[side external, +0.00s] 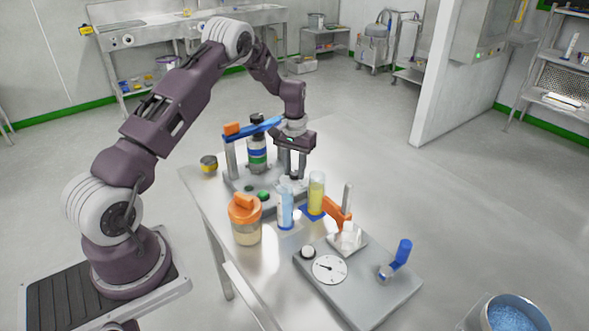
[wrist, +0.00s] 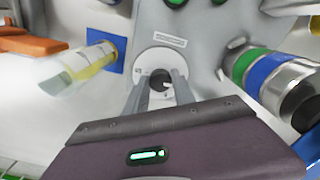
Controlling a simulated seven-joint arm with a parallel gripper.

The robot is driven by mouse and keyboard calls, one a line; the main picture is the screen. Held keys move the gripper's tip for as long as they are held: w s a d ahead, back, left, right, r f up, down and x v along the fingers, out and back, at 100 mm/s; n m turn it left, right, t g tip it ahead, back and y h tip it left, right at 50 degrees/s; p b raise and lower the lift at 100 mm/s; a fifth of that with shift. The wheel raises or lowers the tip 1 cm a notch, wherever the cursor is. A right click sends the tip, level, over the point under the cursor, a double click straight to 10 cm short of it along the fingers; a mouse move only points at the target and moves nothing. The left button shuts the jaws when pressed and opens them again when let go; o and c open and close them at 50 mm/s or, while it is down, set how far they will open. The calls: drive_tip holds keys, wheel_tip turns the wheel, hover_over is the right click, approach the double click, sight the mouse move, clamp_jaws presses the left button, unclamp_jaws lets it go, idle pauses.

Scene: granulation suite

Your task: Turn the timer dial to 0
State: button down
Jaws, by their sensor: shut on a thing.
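The timer dial (wrist: 158,80) is a dark round knob on a white round plate (wrist: 160,60), set in a grey panel below a small printed label (wrist: 170,41) in the wrist view. My gripper (wrist: 160,92) has one finger on each side of the knob and is shut on it. In the side external view my gripper (side external: 292,177) points down onto the right part of the grey device base (side external: 238,180). The fingers cover most of the knob there, and its pointer and marks are too small to read.
A yellow vial (side external: 316,193) on a blue square and a pale blue vial (side external: 286,210) stand close by. A banded bottle (side external: 257,150) stands behind. An orange-lidded jar (side external: 244,220) and a second grey device (side external: 355,285) with a blue lever (side external: 399,256) are nearer the camera.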

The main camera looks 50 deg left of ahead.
sight(295, 173)
drive_tip(key=c, duration=1.1)
unclamp_jaws()
drive_tip(key=shift+o, duration=0.2)
wheel_tip(295, 173, up, 7)
drive_tip(key=shift+r, duration=0.1)
drive_tip(key=s+d+r+m+t, duration=0.1)
drive_tip(key=s+d+r+t, duration=0.1)
drive_tip(key=s+d+r, duration=0.7)
drive_tip(key=s+d+r+m+t, duration=0.15)
drive_tip(key=s+d+r, duration=0.25)
drive_tip(key=d+r, duration=0.55)
drive_tip(key=s+d+r+m+t, duration=0.1)
drive_tip(key=s+d, duration=0.1)
drive_tip(key=s, duration=0.7)
drive_tip(key=s+d+r+m+t, duration=0.1)
drive_tip(key=s+d+m, duration=0.1)
drive_tip(key=s, duration=0.7)
